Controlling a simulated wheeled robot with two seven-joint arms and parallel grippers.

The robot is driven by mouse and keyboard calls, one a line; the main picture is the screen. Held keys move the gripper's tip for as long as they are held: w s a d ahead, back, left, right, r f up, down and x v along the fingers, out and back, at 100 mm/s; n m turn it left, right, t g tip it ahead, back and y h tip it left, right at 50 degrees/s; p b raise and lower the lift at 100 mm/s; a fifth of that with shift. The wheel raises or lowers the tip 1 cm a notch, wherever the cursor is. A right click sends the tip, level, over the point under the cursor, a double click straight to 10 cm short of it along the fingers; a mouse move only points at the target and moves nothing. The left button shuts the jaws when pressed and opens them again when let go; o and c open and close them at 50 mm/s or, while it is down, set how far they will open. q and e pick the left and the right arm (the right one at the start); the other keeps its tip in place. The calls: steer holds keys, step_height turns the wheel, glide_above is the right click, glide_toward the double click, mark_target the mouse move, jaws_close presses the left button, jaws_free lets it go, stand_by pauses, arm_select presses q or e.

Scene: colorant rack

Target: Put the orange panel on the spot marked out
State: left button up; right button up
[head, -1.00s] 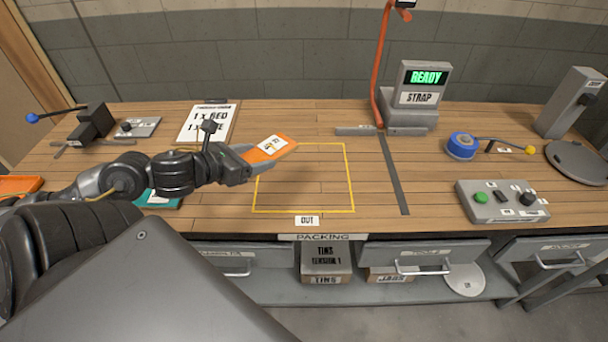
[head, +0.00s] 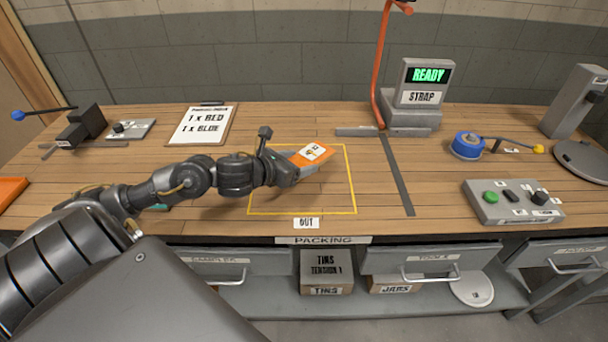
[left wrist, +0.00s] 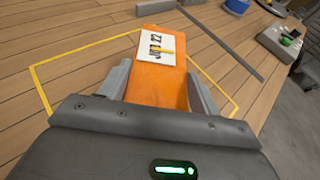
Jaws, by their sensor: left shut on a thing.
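The orange panel (head: 326,153), with a white label on top, is held in my left gripper (head: 290,165). The jaws are shut on its near end, and it looks raised above the bench. It also shows between the fingers in the left wrist view (left wrist: 158,82). The spot marked out is a yellow outline (head: 354,180) on the wooden bench, with an "OUT" label (head: 306,223) at its front edge. The panel is over the far part of the outline, turned at an angle to it. My arm hides part of the outline's left side. My right gripper is not in view.
A grey strip (head: 396,175) runs along the bench right of the outline. A strap machine (head: 414,105) reading "READY" stands behind. A button box (head: 512,202) and blue roll (head: 467,146) are at right. Another orange piece (head: 10,190) lies at far left. A clipboard (head: 203,125) lies behind my arm.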

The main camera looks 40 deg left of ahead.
mark_target(304, 181)
arm_select(q)
steer(key=shift+w+d+f, duration=0.25)
steer(key=shift+w+f, duration=0.35)
steer(key=shift+f, duration=0.1)
steer(key=shift+w+d+f, duration=0.1)
steer(key=shift+w+f, duration=0.05)
steer(key=shift+f, duration=0.75)
steer(key=shift+w+f, duration=0.1)
steer(key=shift+f, duration=0.8)
steer(key=shift+f, duration=0.15)
steer(key=o, duration=1.1)
